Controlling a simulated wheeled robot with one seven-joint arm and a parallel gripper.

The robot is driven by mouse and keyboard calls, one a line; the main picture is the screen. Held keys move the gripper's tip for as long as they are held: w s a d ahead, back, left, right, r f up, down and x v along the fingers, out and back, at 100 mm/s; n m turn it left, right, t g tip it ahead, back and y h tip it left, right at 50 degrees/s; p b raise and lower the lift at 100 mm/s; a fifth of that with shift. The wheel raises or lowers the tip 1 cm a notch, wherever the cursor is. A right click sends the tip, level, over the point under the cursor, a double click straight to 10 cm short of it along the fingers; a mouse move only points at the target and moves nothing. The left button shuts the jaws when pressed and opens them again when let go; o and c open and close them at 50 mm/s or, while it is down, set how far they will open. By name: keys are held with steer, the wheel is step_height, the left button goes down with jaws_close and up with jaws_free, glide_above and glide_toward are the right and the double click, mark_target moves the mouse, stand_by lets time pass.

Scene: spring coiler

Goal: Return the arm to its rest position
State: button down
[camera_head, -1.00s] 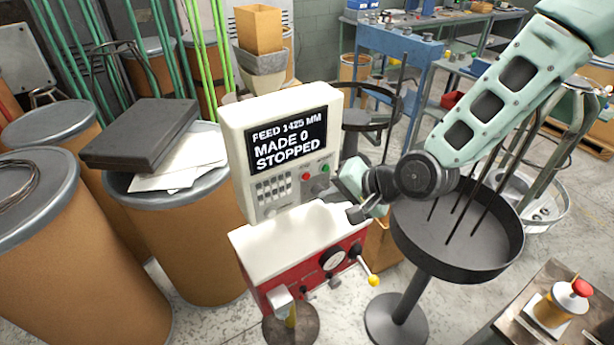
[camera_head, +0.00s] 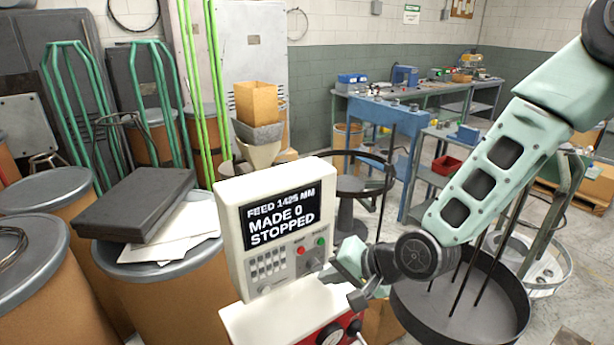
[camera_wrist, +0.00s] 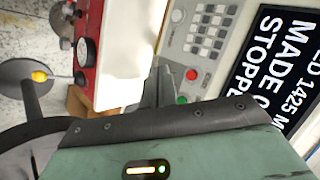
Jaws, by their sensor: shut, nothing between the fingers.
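My pale green arm (camera_head: 490,170) reaches in from the upper right of the head view. My gripper (camera_head: 357,299) is shut and empty at the arm's lower end. It is just right of the coiler's control panel, in front of its white top; whether it touches the machine cannot be told. The white spring coiler (camera_head: 270,225) has a black screen (camera_head: 280,218) reading FEED 1425 MM, MADE 0, STOPPED. In the wrist view, the screen (camera_wrist: 285,60), keypad (camera_wrist: 207,35) and green button (camera_wrist: 181,100) show close by, turned sideways.
A round dark tray (camera_head: 415,315) with upright rods stands below my arm on the right. Fibre drums (camera_head: 170,295) crowd the left, one with a dark flat case (camera_head: 135,205) on papers. A blue bench (camera_head: 385,108) stands behind.

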steer(key=s+d+r+n+g+h+b, duration=0.1)
steer(key=s+d+n+h+b, duration=0.1)
steer(key=s, duration=0.5)
steer(key=s+d+r+n+g+h+b, duration=0.2)
steer(key=s+d+n+h, duration=0.1)
steer(key=s, duration=0.5)
steer(key=s+d+r+n+g+h+b, duration=0.1)
steer(key=s+d+n+g+h+b, duration=0.1)
steer(key=s+d+n, duration=0.3)
steer(key=shift+s+r+n, duration=0.35)
steer(key=shift+s+n, duration=0.45)
steer(key=shift+s, duration=0.45)
steer(key=shift+d, duration=0.1)
